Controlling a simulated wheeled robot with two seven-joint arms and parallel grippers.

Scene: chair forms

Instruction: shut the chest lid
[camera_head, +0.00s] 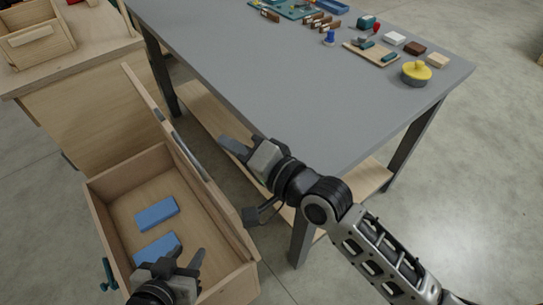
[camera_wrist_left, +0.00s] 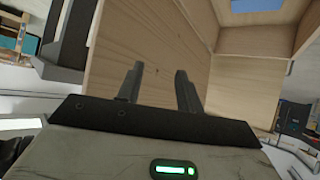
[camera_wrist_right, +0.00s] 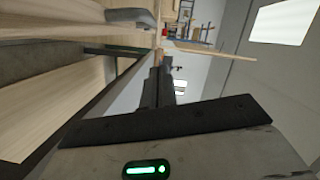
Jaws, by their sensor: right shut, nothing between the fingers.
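The wooden chest (camera_head: 101,215) stands open at lower left in the head view. Its lid (camera_head: 150,103) stands up along the chest's right side, seen nearly edge-on. Two blue blocks (camera_head: 157,214) lie inside on the chest floor. My left gripper (camera_head: 185,262) is open and empty, over the near end of the chest; its spread fingers show against a wooden panel in the left wrist view (camera_wrist_left: 158,85). My right gripper (camera_head: 228,146) is shut and empty, to the right of the lid, on its outer side; whether it touches the lid is unclear.
A grey table (camera_head: 290,75) stands right of the lid, close to my right arm, with a yellow-lidded pot (camera_head: 417,72) and several small items on top. A wooden cabinet (camera_head: 95,95) stands behind the chest. Open floor (camera_head: 480,200) lies to the right.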

